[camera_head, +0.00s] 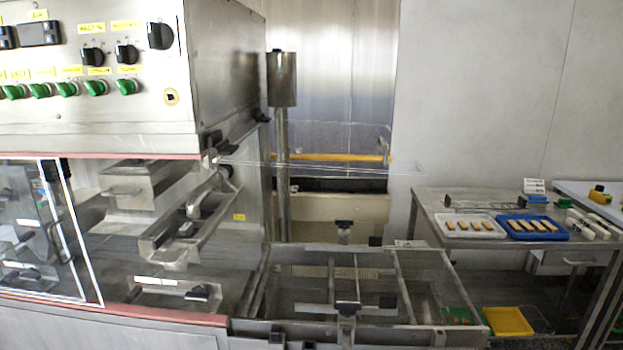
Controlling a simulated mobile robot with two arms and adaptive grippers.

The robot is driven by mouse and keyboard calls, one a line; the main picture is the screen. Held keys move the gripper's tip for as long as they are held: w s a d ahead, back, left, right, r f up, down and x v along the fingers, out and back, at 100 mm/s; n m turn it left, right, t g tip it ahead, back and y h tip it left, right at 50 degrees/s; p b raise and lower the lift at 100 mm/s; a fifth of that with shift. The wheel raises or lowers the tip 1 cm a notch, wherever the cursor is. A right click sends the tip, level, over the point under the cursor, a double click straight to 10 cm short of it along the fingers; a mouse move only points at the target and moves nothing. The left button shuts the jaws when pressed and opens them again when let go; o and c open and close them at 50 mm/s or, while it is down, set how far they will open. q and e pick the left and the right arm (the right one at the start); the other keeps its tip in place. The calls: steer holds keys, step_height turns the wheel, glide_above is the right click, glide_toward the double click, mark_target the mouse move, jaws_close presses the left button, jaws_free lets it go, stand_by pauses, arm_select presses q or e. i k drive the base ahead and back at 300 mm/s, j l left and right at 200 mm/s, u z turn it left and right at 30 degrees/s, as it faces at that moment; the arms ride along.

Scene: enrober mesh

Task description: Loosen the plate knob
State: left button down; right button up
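The enrober machine (228,70) fills the left and middle of the head view. Several black knobs show on it. One black knob (198,293) sits low in the open housing, at the end of a metal plate (165,290). Another black knob (347,307) stands on the crossbar of the mesh frame (400,285), and one more (344,224) stands at the frame's far side. I cannot tell which of them is the plate knob, or whether any is loose. Neither of my grippers is in view.
A clear panel (320,166) juts out over the mesh frame. A control box (120,60) overhangs the housing. At right, a metal table (430,203) holds a white tray (447,232) and a blue tray (508,235) with bars. A yellow tray (508,321) lies below.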

mark_target(199, 293)
steer(key=u, duration=1.55)
steer(key=i+j+z, duration=0.15)
steer(key=z, duration=0.3)
steer(key=i+j+z, duration=0.1)
steer(key=j+z, duration=0.15)
steer(key=z, duration=0.2)
steer(key=j+z, duration=0.25)
steer(key=z, duration=0.15)
steer(key=i, duration=0.05)
